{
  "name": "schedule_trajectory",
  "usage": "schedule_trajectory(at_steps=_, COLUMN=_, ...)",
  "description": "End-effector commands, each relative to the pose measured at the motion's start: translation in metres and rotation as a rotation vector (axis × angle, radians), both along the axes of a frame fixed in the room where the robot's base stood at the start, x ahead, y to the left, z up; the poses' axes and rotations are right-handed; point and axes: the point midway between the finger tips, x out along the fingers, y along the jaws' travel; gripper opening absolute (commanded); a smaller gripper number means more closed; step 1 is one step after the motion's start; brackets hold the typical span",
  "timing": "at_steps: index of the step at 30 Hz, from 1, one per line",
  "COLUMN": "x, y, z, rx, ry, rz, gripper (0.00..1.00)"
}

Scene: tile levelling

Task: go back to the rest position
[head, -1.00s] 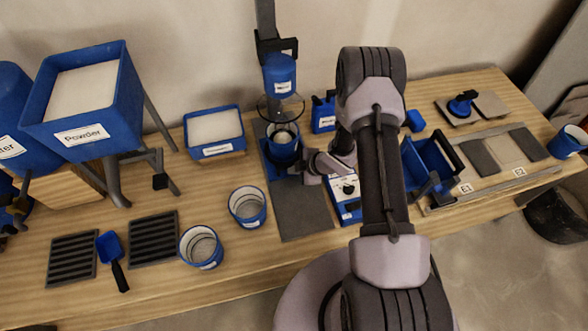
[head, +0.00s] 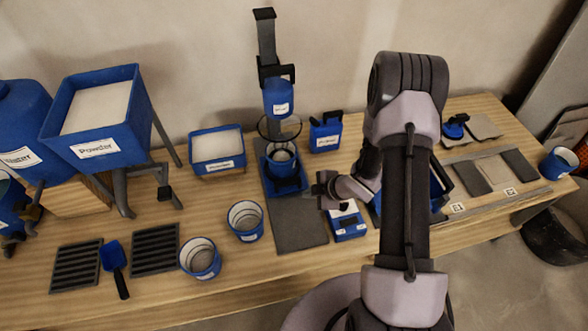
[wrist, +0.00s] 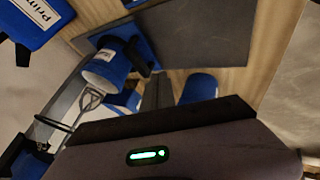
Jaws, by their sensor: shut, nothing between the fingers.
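My gripper (head: 322,190) is shut and empty. In the head view it hangs above the bench, to the right of the mixing stand and close to the blue and white scale (head: 346,222). My arm hides part of the bench to its right. In the wrist view a dark part of my gripper fills the lower middle. The blue mixing cup (head: 281,160) stands on the blue base of the mixer, and it also shows in the wrist view (wrist: 106,66) beside the whisk (wrist: 88,100).
The mixer's column (head: 266,40) rises behind the cup. A blue jug (head: 326,132) stands behind my gripper. Two blue buckets (head: 246,220) (head: 200,258) stand front left. The powder hopper (head: 98,115) is at far left. Tiles (head: 494,171) lie at right, partly near my arm.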

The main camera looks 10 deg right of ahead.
Motion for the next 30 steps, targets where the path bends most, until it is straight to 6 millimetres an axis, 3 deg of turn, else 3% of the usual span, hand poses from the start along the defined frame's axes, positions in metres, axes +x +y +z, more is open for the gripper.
schedule_trajectory(at_steps=3, x=0.003, y=-0.002, z=0.004, rx=-0.007, ry=-0.001, rz=-0.012, gripper=0.0)
schedule_trajectory(at_steps=5, x=0.013, y=-0.012, z=0.021, rx=-0.032, ry=0.0, rz=-0.066, gripper=0.0)
schedule_trajectory(at_steps=8, x=0.035, y=-0.038, z=0.084, rx=-0.094, ry=0.009, rz=-0.276, gripper=0.0)
schedule_trajectory(at_steps=11, x=0.033, y=-0.059, z=0.173, rx=-0.096, ry=0.019, rz=-0.595, gripper=0.0)
schedule_trajectory(at_steps=12, x=0.022, y=-0.061, z=0.208, rx=-0.069, ry=0.026, rz=-0.727, gripper=0.0)
schedule_trajectory(at_steps=14, x=-0.003, y=-0.057, z=0.256, rx=0.004, ry=0.041, rz=-0.922, gripper=0.0)
schedule_trajectory(at_steps=15, x=-0.025, y=-0.05, z=0.284, rx=0.073, ry=0.061, rz=-1.045, gripper=0.0)
schedule_trajectory(at_steps=18, x=-0.092, y=-0.018, z=0.332, rx=0.29, ry=0.15, rz=-1.302, gripper=0.0)
schedule_trajectory(at_steps=21, x=-0.153, y=0.021, z=0.355, rx=0.504, ry=0.281, rz=-1.459, gripper=0.0)
schedule_trajectory(at_steps=24, x=-0.196, y=0.053, z=0.364, rx=0.649, ry=0.406, rz=-1.529, gripper=0.0)
schedule_trajectory(at_steps=27, x=-0.217, y=0.069, z=0.367, rx=0.715, ry=0.477, rz=-1.554, gripper=0.0)
schedule_trajectory(at_steps=30, x=-0.22, y=0.072, z=0.367, rx=0.727, ry=0.492, rz=-1.559, gripper=0.0)
